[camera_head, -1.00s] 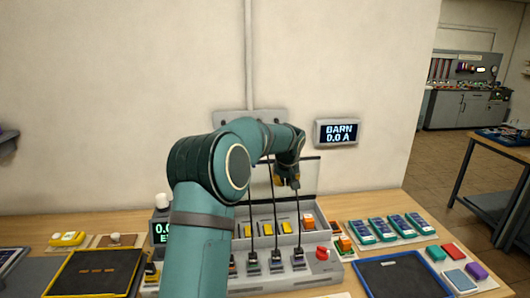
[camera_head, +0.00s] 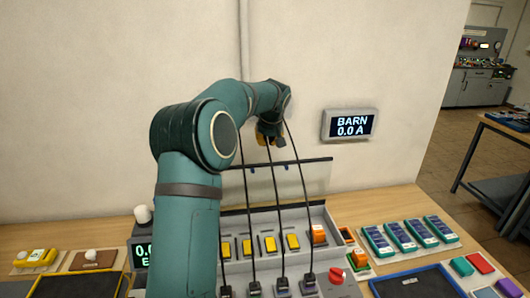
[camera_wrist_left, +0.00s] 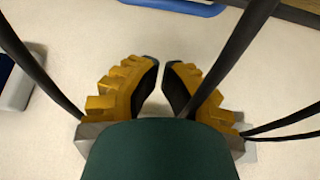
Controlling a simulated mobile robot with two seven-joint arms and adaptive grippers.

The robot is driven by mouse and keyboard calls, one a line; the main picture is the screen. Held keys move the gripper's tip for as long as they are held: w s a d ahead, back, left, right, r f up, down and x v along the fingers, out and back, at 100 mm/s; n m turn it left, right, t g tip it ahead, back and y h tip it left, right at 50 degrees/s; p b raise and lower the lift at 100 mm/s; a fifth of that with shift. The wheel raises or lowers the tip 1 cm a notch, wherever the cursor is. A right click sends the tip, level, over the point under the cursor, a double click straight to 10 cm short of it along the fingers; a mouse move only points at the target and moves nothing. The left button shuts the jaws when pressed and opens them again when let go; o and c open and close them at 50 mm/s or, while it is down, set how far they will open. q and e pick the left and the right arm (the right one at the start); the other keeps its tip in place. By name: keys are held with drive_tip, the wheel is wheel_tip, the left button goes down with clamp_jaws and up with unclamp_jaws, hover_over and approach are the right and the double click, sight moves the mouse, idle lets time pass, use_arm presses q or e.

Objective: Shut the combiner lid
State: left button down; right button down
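The combiner (camera_head: 322,225) is a grey box on the table with yellow switches, an orange switch and a red knob. Its clear lid (camera_head: 305,180), with a dark top edge, stands open at the back. Several black cables rise from its front plugs past my left gripper. My left gripper (camera_head: 269,138) is above the lid's top edge in the head view, with no visible contact. In the left wrist view the fingers (camera_wrist_left: 161,75) nearly meet, with nothing between them; cables pass beside them. My right gripper is out of view.
A wall display (camera_head: 350,125) reads BARN 0.0 A. Teal modules (camera_head: 410,234) lie right of the combiner, with a blue-edged tray (camera_head: 420,283) in front. A yellow-edged tray (camera_head: 70,284) lies left. My left arm hides the combiner's left part.

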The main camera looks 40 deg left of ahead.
use_arm(q)
drive_tip(key=x, duration=1)
drive_tip(key=shift+s+d+r, duration=0.2)
drive_tip(key=shift+s+d, duration=0.35)
drive_tip(key=shift+d, duration=0.1)
drive_tip(key=shift+s+d+r, duration=0.25)
drive_tip(key=shift+s+d, duration=0.25)
drive_tip(key=shift+d, duration=0.15)
